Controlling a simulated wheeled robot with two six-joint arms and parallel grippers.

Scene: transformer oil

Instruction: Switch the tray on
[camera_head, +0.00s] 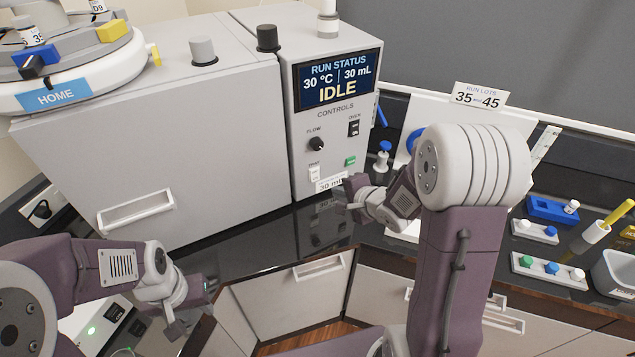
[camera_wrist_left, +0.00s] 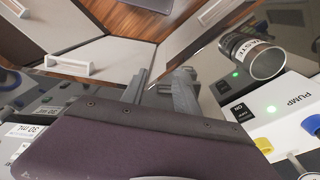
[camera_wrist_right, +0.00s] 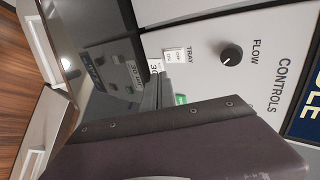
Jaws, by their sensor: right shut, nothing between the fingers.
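The white TRAY rocker switch (camera_head: 314,173) is low on the control panel's left side, under the FLOW knob. In the right wrist view the switch (camera_wrist_right: 174,55) shows OFF and ON marks; I cannot tell which side is pressed. My right gripper (camera_head: 345,192) is shut and empty, just below and right of the switch at the panel's lower edge. Its fingertips (camera_wrist_right: 157,82) appear close to the switch, with no clear contact. My left gripper (camera_head: 196,306) is open and empty, low at the left, far from the panel. Its fingers (camera_wrist_left: 160,88) stand apart.
The FLOW knob (camera_head: 316,144), black OVEN switch (camera_head: 354,128) and green button (camera_head: 350,160) sit near the TRAY switch. The display (camera_head: 337,80) reads IDLE. A "30 mL" card (camera_head: 331,183) stands at the panel's base. A pump box (camera_wrist_left: 275,110) and waste cup (camera_wrist_left: 262,60) are near my left gripper.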

